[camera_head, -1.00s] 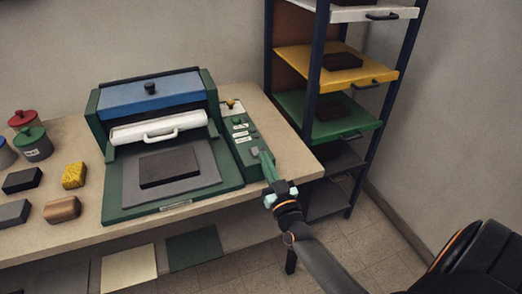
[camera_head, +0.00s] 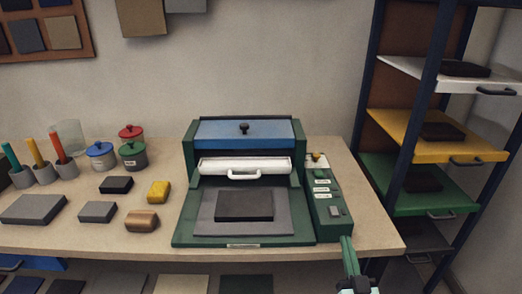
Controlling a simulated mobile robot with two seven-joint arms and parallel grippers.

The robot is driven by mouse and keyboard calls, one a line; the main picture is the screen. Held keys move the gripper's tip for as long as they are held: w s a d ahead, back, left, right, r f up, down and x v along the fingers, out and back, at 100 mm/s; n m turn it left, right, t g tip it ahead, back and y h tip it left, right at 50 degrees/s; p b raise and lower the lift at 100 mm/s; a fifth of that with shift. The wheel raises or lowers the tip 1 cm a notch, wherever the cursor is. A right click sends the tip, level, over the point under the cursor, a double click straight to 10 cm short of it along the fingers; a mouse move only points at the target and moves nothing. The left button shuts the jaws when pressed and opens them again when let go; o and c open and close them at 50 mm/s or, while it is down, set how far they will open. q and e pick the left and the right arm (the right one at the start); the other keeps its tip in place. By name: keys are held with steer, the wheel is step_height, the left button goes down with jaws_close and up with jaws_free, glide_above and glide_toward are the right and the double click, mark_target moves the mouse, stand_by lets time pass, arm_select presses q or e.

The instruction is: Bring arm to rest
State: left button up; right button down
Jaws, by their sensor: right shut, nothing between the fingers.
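My right gripper (camera_head: 347,251) shows at the bottom of the head view, right of centre. Its green fingers are together with nothing between them, at the front edge of the table just below the machine's control panel (camera_head: 327,200). The green machine (camera_head: 183,205) has a blue top, a white roller bar and a grey plate with a dark block (camera_head: 244,205) on it. Most of my right arm is below the picture. My left gripper is not in view.
The beige table (camera_head: 375,225) holds several jars, blocks and pen cups on its left. A rack with a white shelf, a yellow shelf (camera_head: 395,130) and a green shelf (camera_head: 385,180) stands at the right, each bearing a dark block. A strip of table right of the panel is clear.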

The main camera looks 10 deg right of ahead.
steer(key=s+a+f+n+g+y, duration=0.4)
steer(key=s+a+f+g+y, duration=0.3)
steer(key=s+a+f+g, duration=0.4)
steer(key=s+a+f, duration=0.4)
steer(key=s+f, duration=0.2)
steer(key=f, duration=0.2)
steer(key=shift+s+a+f+n+p, duration=0.2)
steer(key=shift+s+f+n+p, duration=0.1)
steer(key=shift+f+p, duration=0.1)
steer(key=c, duration=1.6)
jaws_free()
